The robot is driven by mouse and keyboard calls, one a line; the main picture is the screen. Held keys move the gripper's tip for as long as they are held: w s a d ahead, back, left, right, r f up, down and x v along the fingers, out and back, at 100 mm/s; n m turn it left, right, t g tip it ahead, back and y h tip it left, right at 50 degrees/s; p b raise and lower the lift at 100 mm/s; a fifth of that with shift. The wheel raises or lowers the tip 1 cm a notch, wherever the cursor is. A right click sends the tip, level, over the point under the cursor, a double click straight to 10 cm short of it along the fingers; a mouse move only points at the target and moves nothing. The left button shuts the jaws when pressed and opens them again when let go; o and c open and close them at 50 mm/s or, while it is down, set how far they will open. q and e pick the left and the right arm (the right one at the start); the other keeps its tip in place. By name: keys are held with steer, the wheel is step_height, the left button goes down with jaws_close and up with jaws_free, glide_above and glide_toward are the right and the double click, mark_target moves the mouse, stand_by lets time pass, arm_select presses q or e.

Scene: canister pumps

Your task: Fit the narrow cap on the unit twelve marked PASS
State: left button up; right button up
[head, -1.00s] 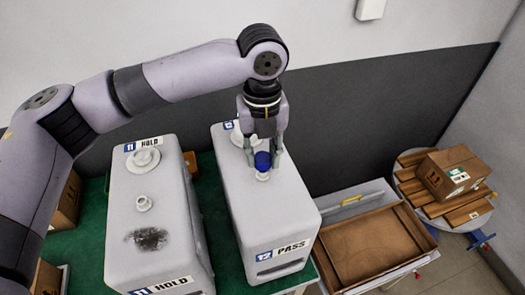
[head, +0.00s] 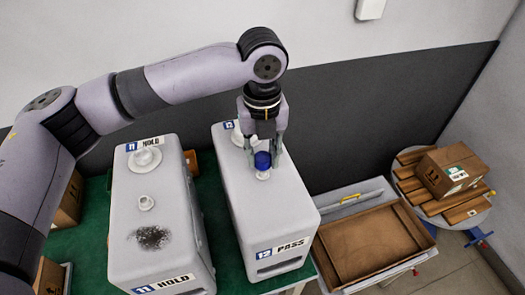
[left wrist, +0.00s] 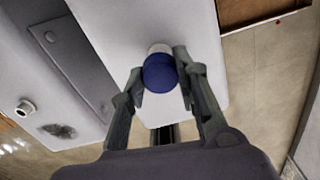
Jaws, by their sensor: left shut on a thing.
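Unit twelve (head: 272,215), a pale grey canister labelled 12 and PASS on its front, stands on the green table. On its top are a wide white neck (head: 238,136) at the back and a narrow white neck (head: 263,175) nearer the front. The narrow cap (head: 262,160) is blue and sits right at the narrow neck; I cannot tell whether it is fully seated. My left gripper (head: 263,152) is shut on the cap from above. In the left wrist view the blue cap (left wrist: 159,73) lies between the two fingertips. My right gripper is not in view.
Unit eleven (head: 160,215), marked HOLD, stands to the left with two open white necks and a dark smudge on top. A shallow brown tray (head: 405,208) lies to the right. A cardboard box (head: 455,168) on planks stands farther right.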

arm_select(q)
steer(key=shift+f, duration=1.4)
stand_by(0.7)
steer(key=shift+f+p, duration=0.25)
steer(key=shift+p, duration=0.25)
stand_by(0.3)
steer(key=o, duration=0.8)
steer(key=shift+o, duration=0.2)
steer(key=o, duration=0.4)
steer(key=shift+c, duration=0.2)
